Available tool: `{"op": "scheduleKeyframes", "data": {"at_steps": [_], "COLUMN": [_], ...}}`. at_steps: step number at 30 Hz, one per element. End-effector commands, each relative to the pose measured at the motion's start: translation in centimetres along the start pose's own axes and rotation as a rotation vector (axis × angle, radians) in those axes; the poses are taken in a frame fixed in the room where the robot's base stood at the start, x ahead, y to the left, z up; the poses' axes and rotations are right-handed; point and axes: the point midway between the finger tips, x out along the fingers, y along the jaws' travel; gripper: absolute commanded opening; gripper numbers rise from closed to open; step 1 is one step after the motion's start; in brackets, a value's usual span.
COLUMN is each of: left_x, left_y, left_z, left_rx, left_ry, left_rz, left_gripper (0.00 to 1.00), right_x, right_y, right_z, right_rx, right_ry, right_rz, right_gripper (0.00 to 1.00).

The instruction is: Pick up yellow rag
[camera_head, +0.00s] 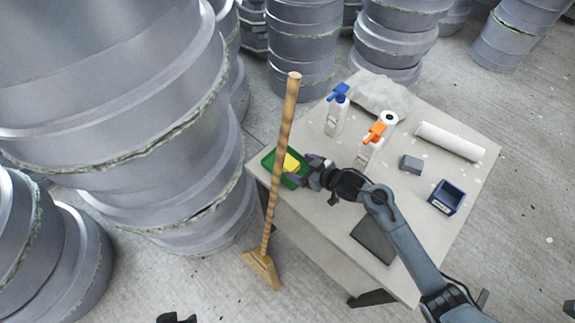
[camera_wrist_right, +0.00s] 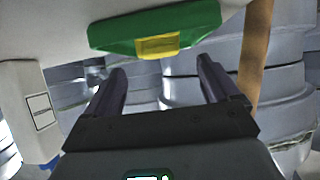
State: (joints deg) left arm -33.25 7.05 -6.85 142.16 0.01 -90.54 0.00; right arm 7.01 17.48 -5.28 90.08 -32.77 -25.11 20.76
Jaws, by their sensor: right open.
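The yellow rag (camera_head: 291,163) lies in a green tray (camera_head: 268,160) at the left corner of the table. It also shows in the right wrist view (camera_wrist_right: 158,44), at the near edge of the green tray (camera_wrist_right: 112,34). My right gripper (camera_head: 304,170) is at the tray's right side, its fingers pointing toward the rag. In the right wrist view its two fingers (camera_wrist_right: 160,78) are apart with nothing between them. A small dark shape at the bottom edge of the head view may be my left gripper; its fingers cannot be made out.
A wooden broom (camera_head: 274,190) stands upright in front of the tray. On the table (camera_head: 330,235) are a blue-topped bottle (camera_head: 335,115), an orange-topped bottle (camera_head: 369,150), a white roll (camera_head: 450,141), a grey block (camera_head: 411,164) and a blue box (camera_head: 446,199). Large grey moulds (camera_head: 130,110) stand left and behind.

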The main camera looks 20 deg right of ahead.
Motion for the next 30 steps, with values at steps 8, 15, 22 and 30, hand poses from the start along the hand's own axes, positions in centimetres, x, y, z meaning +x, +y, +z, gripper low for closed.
{"op": "scheduleKeyframes", "data": {"at_steps": [8, 15, 22, 30], "left_x": [1.0, 1.8, 1.9, 1.9], "left_y": [0.3, 0.3, 0.1, 0.0], "left_z": [0.2, 0.5, 0.6, 0.6], "left_rx": [-0.009, -0.007, -0.001, 0.004], "left_ry": [0.002, 0.001, 0.0, -0.001], "left_rz": [0.008, 0.007, 0.002, -0.003], "left_gripper": [0.43, 0.43, 0.43, 0.43], "right_x": [2.4, 5.0, 5.4, 5.3], "right_y": [-0.2, -0.3, -0.3, -0.3], "right_z": [0.1, 0.0, 0.0, 0.0], "right_rx": [0.001, 0.0, 0.0, 0.0], "right_ry": [0.002, 0.002, 0.001, 0.001], "right_rz": [0.0, 0.001, 0.001, 0.001], "right_gripper": [0.88, 0.88, 0.88, 0.61]}}
